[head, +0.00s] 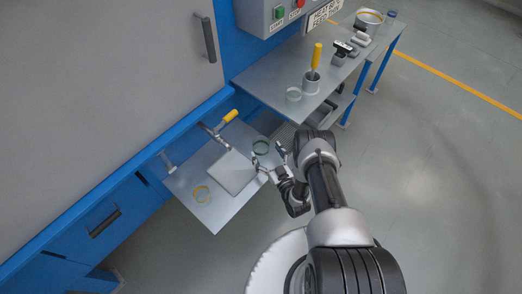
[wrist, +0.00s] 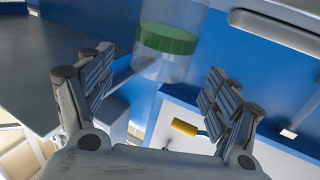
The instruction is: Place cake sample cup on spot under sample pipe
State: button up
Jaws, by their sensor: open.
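A clear cup with a green band (head: 261,146) stands at the right end of the low grey shelf (head: 215,215). In the wrist view the clear cup (wrist: 168,42) is ahead of the fingers, near the top middle. My gripper (head: 269,156) is open right beside this cup; its fingers (wrist: 155,88) are spread and empty. I cannot tell which cup is the cake one. A metal pipe (head: 212,134) with a yellow handle (head: 230,116) sticks out of the blue wall above the shelf.
A light square plate (head: 232,172) lies mid-shelf. A short pipe (head: 168,163) juts out at left. A control box (head: 277,15) hangs above.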

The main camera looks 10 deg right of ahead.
jog(key=b+x, duration=0.2)
jog(key=x, duration=0.3)
jog(key=shift+r, duration=0.2)
jog(key=shift+c, duration=0.4)
jog(key=c, duration=1.2)
jog(key=shift+o, duration=0.2)
notch_tip(320, 180, up, 20)
jog(key=p, duration=0.8)
notch_tip(320, 180, up, 17)
jog(key=h, duration=0.2)
send_over(258, 137)
jog(key=s+r+m+h, duration=0.2)
jog(key=s+r, duration=0.3)
jog(key=r, duration=0.8)
jog(key=shift+s+d+r+m, duration=0.15)
jog(key=shift+r+m, duration=0.1)
jog(key=shift+m, duration=0.05)
